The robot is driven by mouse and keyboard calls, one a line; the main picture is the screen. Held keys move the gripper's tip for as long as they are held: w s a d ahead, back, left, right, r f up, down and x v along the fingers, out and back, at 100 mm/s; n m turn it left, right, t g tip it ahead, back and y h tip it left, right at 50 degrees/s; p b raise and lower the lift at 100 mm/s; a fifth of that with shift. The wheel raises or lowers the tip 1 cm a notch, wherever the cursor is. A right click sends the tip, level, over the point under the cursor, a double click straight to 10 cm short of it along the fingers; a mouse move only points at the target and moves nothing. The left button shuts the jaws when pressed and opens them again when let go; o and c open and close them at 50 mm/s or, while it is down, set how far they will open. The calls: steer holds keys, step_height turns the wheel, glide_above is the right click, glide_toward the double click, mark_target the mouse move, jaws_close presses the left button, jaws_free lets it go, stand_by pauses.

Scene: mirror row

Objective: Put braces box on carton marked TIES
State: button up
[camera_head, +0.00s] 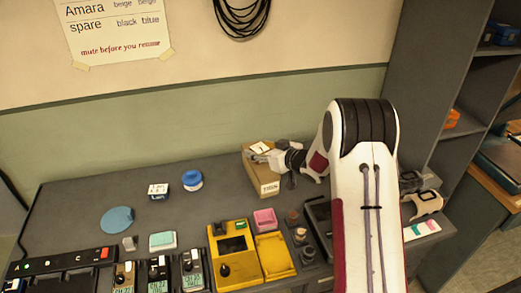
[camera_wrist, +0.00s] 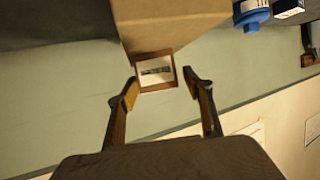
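The tan carton (camera_head: 256,180) stands on the desk near the wall, with a white label on its front whose lettering is too small to read surely. It also fills the top middle of the wrist view (camera_wrist: 172,28). A small brown box with a white label, seemingly the braces box (camera_wrist: 155,72), is at the carton's end in the wrist view. In the head view its pale label (camera_head: 260,147) shows at the carton's top. My gripper (camera_wrist: 160,80) has its fingers spread on either side of the small box, with a gap at the right finger. Exact contact underneath is hidden.
A blue tape roll (camera_head: 192,180) and a small white-and-black box (camera_head: 158,191) stand left of the carton. A yellow device (camera_head: 234,255), a pink block (camera_head: 265,219) and several small devices line the front. A grey shelf unit (camera_head: 425,90) rises at right.

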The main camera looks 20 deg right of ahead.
steer(key=shift+r, duration=0.2)
steer(key=v, duration=1.2)
steer(key=shift+f, duration=0.1)
stand_by(0.6)
steer(key=s+d+r+m+g+h, duration=0.25)
steer(key=s+r+h, duration=0.45)
steer(key=s+r, duration=0.75)
steer(key=s+a+g, duration=0.1)
steer(key=s+a, duration=0.2)
steer(key=s, duration=0.6)
steer(key=s+a+f+m+g+y, duration=0.1)
steer(key=s+a, duration=0.3)
steer(key=s, duration=0.4)
steer(key=s+a+m+g+y, duration=0.1)
steer(key=s+a+g, duration=0.1)
steer(key=s, duration=0.7)
steer(key=shift+s+a+f, duration=0.3)
steer(key=shift+a+f, duration=0.05)
steer(key=shift+a, duration=0.55)
